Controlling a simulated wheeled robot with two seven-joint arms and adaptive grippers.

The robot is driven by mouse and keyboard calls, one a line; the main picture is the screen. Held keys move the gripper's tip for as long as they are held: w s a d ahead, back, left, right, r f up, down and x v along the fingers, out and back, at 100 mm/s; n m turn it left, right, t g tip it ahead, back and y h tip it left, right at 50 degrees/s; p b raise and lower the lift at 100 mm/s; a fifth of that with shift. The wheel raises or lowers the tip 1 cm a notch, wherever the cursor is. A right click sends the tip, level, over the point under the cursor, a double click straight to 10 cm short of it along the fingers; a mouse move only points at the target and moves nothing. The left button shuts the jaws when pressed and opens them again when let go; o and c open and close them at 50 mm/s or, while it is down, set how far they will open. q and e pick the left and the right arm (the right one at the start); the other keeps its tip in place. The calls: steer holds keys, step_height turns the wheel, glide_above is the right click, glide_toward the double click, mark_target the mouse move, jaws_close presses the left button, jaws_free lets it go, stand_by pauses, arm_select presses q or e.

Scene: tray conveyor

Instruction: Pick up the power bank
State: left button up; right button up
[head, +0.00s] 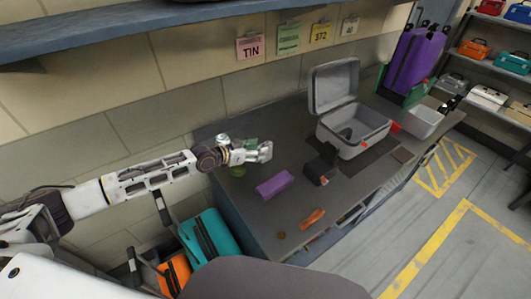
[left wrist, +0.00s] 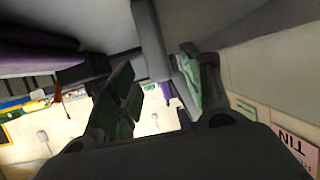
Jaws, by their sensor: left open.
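No object can be told for certain as the power bank. A purple block (head: 274,185) lies flat on the dark table, in front of my left gripper. A black box-like object (head: 320,165) stands right of it, and a flat dark brown piece (head: 402,154) lies farther right. My left gripper (head: 266,152) is over the back left of the table, apart from the purple block. In the left wrist view its two fingers (left wrist: 160,98) are spread, and a grey bar shows between and above them.
An open grey case (head: 352,135) stands at the table's back, its lid raised. An orange object (head: 312,217) and a small brown round item (head: 281,235) lie near the front. A grey tray (head: 426,122) is at the far right. A blue shelf (head: 130,30) hangs above.

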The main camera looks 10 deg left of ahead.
mark_target(266, 143)
arm_select(q)
steer(key=shift+x, duration=1.4)
steer(key=shift+w+d+f, duration=0.15)
steer(key=shift+w+d, duration=0.3)
steer(key=shift+w, duration=0.05)
steer(key=shift+w+d+f, duration=0.2)
steer(key=shift+w, duration=0.05)
steer(key=shift+c, duration=0.9)
steer(key=c, duration=0.5)
jaws_close()
steer(key=shift+r, duration=0.1)
steer(key=shift+r+p, duration=0.3)
steer(key=shift+r, duration=0.15)
step_height(266, 143, up, 3)
steer(key=shift+r, duration=0.1)
step_height(266, 143, up, 4)
steer(key=shift+r, duration=0.9)
arm_select(e)
steer(key=shift+s+r, duration=0.2)
steer(key=shift+s, duration=0.35)
steer(key=shift+s+r, duration=0.15)
steer(key=shift+s, duration=0.35)
